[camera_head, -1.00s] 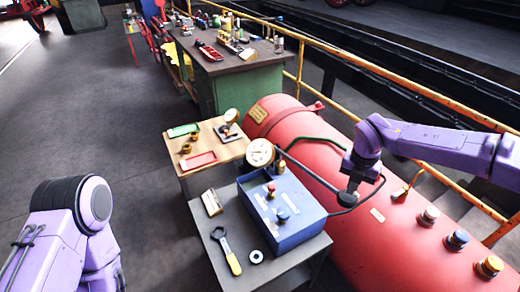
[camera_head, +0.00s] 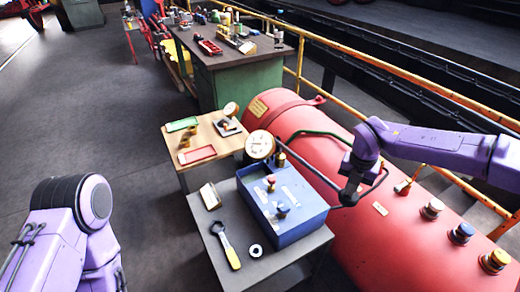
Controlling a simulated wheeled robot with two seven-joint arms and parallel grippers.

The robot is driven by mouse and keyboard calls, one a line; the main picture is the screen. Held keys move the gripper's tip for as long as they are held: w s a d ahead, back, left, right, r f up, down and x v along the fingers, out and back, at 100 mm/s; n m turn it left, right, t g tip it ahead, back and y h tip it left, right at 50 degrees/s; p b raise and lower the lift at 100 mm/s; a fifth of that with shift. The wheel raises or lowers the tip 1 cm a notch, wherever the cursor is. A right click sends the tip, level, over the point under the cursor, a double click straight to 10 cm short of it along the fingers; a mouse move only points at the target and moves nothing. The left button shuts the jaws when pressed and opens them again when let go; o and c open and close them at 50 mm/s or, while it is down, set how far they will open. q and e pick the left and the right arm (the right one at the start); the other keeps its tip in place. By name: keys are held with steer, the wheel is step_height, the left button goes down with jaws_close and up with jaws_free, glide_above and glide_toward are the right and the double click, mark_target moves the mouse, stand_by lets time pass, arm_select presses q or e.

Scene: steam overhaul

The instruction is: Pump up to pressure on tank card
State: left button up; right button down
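A red tank (camera_head: 385,242) lies along the right side, with a small yellow card (camera_head: 258,107) on its far end; its writing is too small to read. A blue pump box (camera_head: 300,226) stands on a grey table beside the tank. A round white gauge (camera_head: 260,145) rises at its far edge; its reading is not legible. A dark lever (camera_head: 312,173) runs from the gauge side towards the tank. My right gripper (camera_head: 348,197) is at the lever's outer end and appears shut on it. My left arm shows at lower left; its gripper is out of view.
A wrench (camera_head: 226,245), a ring (camera_head: 255,250) and a small block (camera_head: 210,196) lie on the grey table. A wooden table (camera_head: 180,160) with trays stands behind it. Coloured knobs (camera_head: 461,233) stick up from the tank. Yellow rails run behind. The floor at left is clear.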

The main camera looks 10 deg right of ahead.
step_height(320, 180, down, 12)
steer(key=b, duration=0.8)
steer(key=r+p, duration=1.3)
steer(key=r, duration=0.4)
steer(key=shift+w, duration=0.2)
steer(key=shift+f, duration=0.15)
steer(key=shift+f, duration=0.1)
steer(key=shift+f+b, duration=0.1)
steer(key=shift+b, duration=0.25)
